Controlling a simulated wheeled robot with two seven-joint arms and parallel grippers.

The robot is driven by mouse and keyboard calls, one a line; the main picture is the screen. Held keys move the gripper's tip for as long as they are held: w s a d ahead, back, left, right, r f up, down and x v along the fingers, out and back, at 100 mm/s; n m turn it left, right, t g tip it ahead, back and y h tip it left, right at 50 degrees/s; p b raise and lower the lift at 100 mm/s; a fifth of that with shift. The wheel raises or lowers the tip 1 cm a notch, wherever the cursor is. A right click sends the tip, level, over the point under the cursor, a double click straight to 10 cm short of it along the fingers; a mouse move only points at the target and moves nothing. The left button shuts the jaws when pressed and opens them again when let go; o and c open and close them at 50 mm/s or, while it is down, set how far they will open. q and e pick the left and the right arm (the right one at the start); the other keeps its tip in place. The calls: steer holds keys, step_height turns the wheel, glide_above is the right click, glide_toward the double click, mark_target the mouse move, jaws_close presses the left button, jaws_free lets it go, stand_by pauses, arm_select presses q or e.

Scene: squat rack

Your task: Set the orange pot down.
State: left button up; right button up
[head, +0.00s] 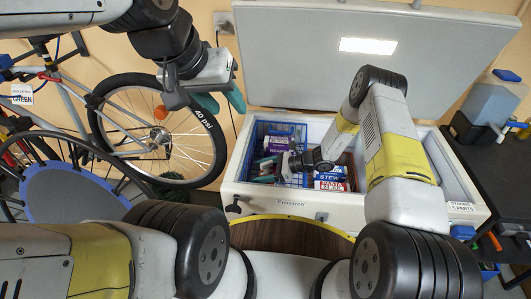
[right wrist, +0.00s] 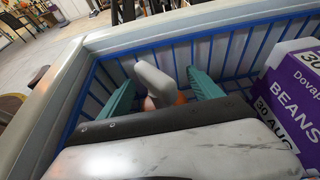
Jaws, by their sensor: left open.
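In the right wrist view, a small orange thing with a pale grey upright part (right wrist: 155,82), perhaps the orange pot and its handle, shows between the teal fingers of my right gripper (right wrist: 162,90). Most of it is hidden behind the gripper body, and I cannot tell whether the fingers touch it. My left gripper (head: 222,102) is open and empty, above and left of the freezer.
A purple beans box (head: 276,143) stands in the freezer; it also shows in the right wrist view (right wrist: 295,90). A stew box (head: 330,175) lies further right. The raised lid (head: 300,60) is behind. A bicycle wheel (head: 160,130) stands left, a dark counter (head: 500,150) right.

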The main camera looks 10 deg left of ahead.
steer(key=shift+r, duration=0.15)
steer(key=shift+r, duration=0.3)
steer(key=v, duration=1.2)
step_height(320, 180, up, 12)
steer(key=s+d+n+g+h, duration=0.1)
steer(key=s+d+n+h, duration=0.1)
steer(key=n, duration=0.3)
steer(key=s+d+r+n+h, duration=0.1)
steer(key=s+r+n+h, duration=0.15)
steer(key=r, duration=0.35)
steer(key=s+d+r+n+h, duration=0.1)
steer(key=s+d+r+n, duration=0.15)
steer(key=r, duration=0.35)
steer(key=s+d+r+n+t+h, duration=0.3)
steer(key=s+d+r+n, duration=0.1)
steer(key=s+r, duration=0.3)
steer(key=s+d+r+n+t+h, duration=0.3)
steer(key=s+r, duration=0.4)
steer(key=s, duration=0.4)
steer(key=d+n+t, duration=0.1)
steer(key=d, duration=0.1)
steer(key=shift+d+r+n, duration=0.3)
steer(key=shift+r, duration=0.05)
